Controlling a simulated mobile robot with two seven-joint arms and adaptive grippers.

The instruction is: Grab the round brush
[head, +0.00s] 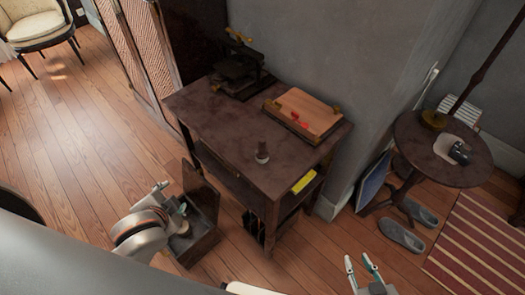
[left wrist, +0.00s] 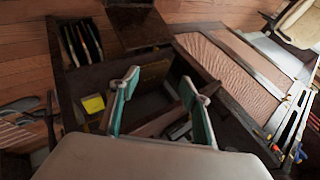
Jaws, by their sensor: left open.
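The brush cannot be made out there. My right gripper (head: 361,262) is open and empty at the bottom of the head view, right of the table and apart from it.
A black press (head: 238,72) and a wooden board (head: 303,112) take up the tabletop's back and right. A round side table (head: 470,172) and slippers (head: 402,237) are at the right. Floor at left is clear.

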